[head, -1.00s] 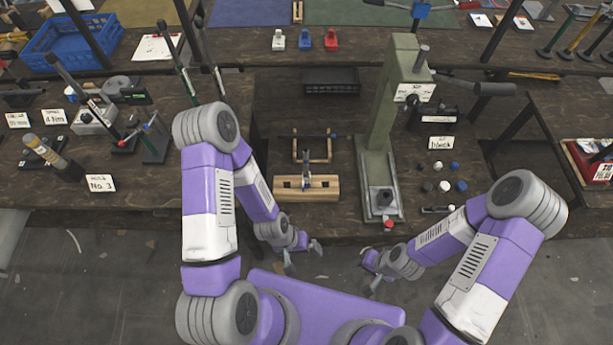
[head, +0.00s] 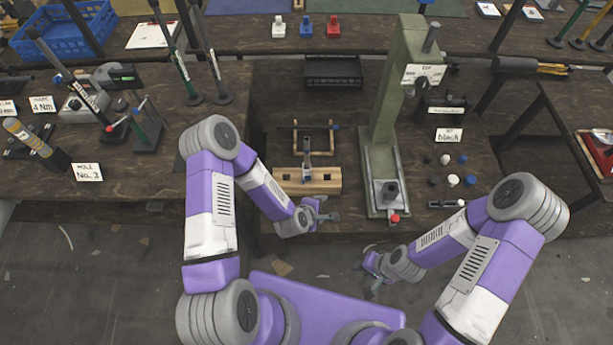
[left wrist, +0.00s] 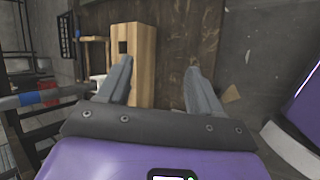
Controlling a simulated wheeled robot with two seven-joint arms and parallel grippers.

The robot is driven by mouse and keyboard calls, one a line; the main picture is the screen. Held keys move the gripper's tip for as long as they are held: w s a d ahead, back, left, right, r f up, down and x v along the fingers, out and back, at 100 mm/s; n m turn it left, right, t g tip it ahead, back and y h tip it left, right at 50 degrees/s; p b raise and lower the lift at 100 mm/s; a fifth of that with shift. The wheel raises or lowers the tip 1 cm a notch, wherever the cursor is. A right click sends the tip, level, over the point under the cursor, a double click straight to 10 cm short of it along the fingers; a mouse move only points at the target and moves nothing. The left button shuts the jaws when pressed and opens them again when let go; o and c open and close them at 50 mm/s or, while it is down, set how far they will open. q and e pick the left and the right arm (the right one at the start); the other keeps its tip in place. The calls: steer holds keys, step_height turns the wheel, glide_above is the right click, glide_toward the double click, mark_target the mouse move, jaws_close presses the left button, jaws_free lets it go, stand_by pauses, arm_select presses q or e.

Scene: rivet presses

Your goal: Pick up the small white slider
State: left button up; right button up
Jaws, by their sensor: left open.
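A small white piece (head: 279,27), seemingly the slider, stands on the far shelf at the top of the head view, left of a blue piece (head: 306,27) and a red piece (head: 334,27) of similar shape. My left gripper (head: 326,209) is open and empty, near the table's front edge, just in front of a wooden block (head: 326,181) and far from the white piece. In the left wrist view, its fingers (left wrist: 158,70) are spread, with the wooden block (left wrist: 144,60) beyond them. My right gripper (head: 371,276) is low, over the floor; its fingers are too small to judge.
A green press (head: 385,110) stands right of the wooden block. Several small round knobs (head: 453,181) lie right of it. A black tray (head: 333,73) sits behind the block. Tall rods (head: 208,50) rise at left. A blue crate (head: 60,38) is at far left.

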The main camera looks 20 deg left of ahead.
mark_target(307, 170)
arm_select(q)
steer(key=w+a+n+t+y+b, duration=0.1)
steer(key=w+a+n+y+b, duration=0.1)
steer(key=n, duration=0.5)
steer(key=w+a+f+n+t+y+b, duration=0.1)
steer(key=w+a+n+t+y+b, duration=0.1)
steer(key=w+n, duration=0.3)
steer(key=w+a+f+n+t+y+b, duration=0.1)
steer(key=w+a+n+t+y+b, duration=0.1)
steer(key=n, duration=0.7)
steer(key=shift+w+a+f+y+b, duration=0.15)
steer(key=shift+w+a+y+b, duration=0.2)
steer(key=shift+w+b, duration=0.4)
steer(key=b+x, duration=0.1)
steer(key=x, duration=0.4)
steer(key=b+x, duration=0.1)
steer(key=x, duration=0.1)
steer(key=shift+w+a+r+b, duration=0.25)
steer(key=shift+a+r+b, duration=0.1)
steer(key=shift+c, duration=0.5)
steer(key=c, duration=0.9)
